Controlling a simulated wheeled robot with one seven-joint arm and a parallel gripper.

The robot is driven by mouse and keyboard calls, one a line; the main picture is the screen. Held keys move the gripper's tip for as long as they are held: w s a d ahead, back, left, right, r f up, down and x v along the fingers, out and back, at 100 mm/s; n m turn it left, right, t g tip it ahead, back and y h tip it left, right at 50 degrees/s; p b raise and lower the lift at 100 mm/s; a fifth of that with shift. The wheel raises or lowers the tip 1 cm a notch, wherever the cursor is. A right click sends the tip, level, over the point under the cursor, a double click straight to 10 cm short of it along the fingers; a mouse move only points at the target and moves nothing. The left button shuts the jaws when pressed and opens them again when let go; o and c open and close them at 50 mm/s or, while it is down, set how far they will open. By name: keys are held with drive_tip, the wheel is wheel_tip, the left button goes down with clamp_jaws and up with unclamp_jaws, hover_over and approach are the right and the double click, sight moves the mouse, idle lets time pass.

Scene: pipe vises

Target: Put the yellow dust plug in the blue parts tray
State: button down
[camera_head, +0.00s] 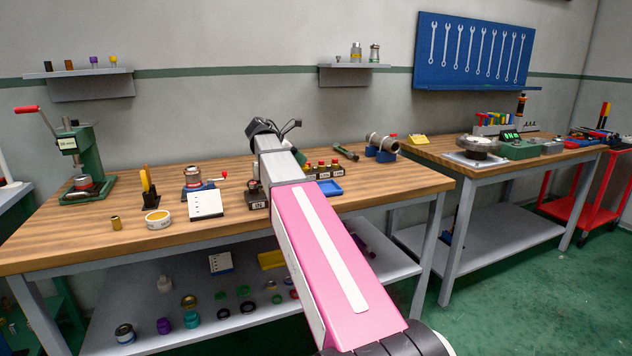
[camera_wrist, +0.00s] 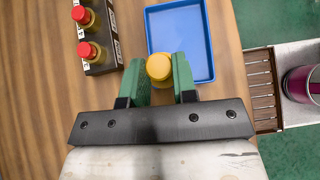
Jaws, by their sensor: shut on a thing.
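The yellow dust plug (camera_wrist: 159,68) is between the green fingers of my gripper (camera_wrist: 160,78) in the wrist view. My gripper is shut on it. The blue parts tray (camera_wrist: 207,78) lies on the wooden bench just beyond and to the right of the plug in the wrist view. The plug overlaps the tray's left edge in that view; its height above the bench is unclear. In the head view, part of the blue tray (camera_head: 329,188) shows to the right of my pink arm, which hides the plug and my fingertips.
A dark rack (camera_wrist: 97,38) with red-capped fittings stands left of the tray in the wrist view. The bench edge lies just right of the tray. A pipe vise (camera_head: 381,148) stands farther right on the bench.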

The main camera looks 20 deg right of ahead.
drive_tip(key=s+d+f, duration=0.1)
drive_tip(key=d+f, duration=0.1)
drive_tip(key=d, duration=0.1)
drive_tip(key=s+d+f, duration=0.1)
drive_tip(key=d, duration=0.1)
drive_tip(key=shift+s+d+f, duration=0.15)
drive_tip(key=shift+s+f, duration=0.15)
drive_tip(key=shift+f, duration=2.05)
drive_tip(key=c, duration=0.9)
unclamp_jaws()
drive_tip(key=shift+f, duration=0.1)
drive_tip(key=v, duration=1.2)
drive_tip(key=shift+d, duration=0.1)
